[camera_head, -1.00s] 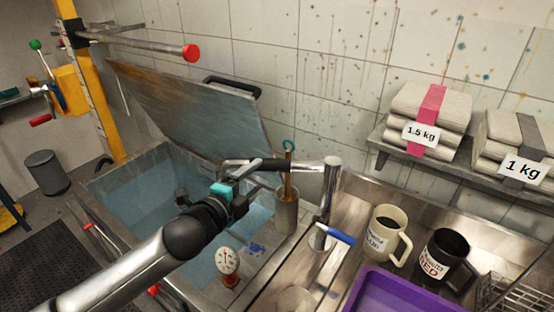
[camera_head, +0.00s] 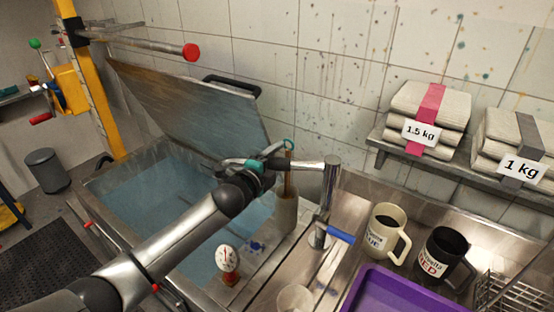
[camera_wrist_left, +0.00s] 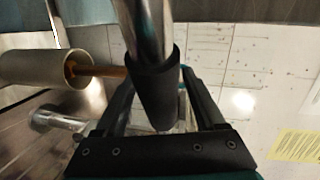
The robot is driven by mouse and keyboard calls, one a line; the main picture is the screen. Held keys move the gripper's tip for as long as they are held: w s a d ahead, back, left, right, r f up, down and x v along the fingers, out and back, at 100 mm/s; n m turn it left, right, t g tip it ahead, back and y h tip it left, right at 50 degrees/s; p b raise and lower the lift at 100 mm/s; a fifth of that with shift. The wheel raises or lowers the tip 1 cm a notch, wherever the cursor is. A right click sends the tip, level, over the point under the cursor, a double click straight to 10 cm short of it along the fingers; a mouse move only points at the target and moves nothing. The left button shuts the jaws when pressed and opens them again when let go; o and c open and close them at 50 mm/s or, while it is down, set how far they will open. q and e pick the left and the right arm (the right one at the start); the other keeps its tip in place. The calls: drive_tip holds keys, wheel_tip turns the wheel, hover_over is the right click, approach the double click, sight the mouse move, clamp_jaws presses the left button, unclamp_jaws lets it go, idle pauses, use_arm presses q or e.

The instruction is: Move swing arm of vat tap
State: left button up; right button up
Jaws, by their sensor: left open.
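The vat tap (camera_head: 328,200) is a metal post with a blue lever, standing at the right rim of the vat. Its swing arm (camera_head: 302,163) reaches left from the post top over the vat. In the left wrist view the swing arm (camera_wrist_left: 150,25) has a black sleeve (camera_wrist_left: 156,95) and lies between my finger pads. My left gripper (camera_head: 246,164) is open around the sleeve; whether a finger touches it I cannot tell. The fingers also show in the wrist view (camera_wrist_left: 158,88). My right gripper is out of view.
The vat (camera_head: 140,195) holds bluish liquid, with its lid (camera_head: 190,105) raised behind. A grey cylinder (camera_head: 285,215) with a wooden stick stands below the swing arm. A dial gauge (camera_head: 228,260), two mugs and a purple tray (camera_head: 400,295) are nearby.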

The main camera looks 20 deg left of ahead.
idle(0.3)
use_arm(q)
clamp_jaws()
idle(0.5)
idle(0.8)
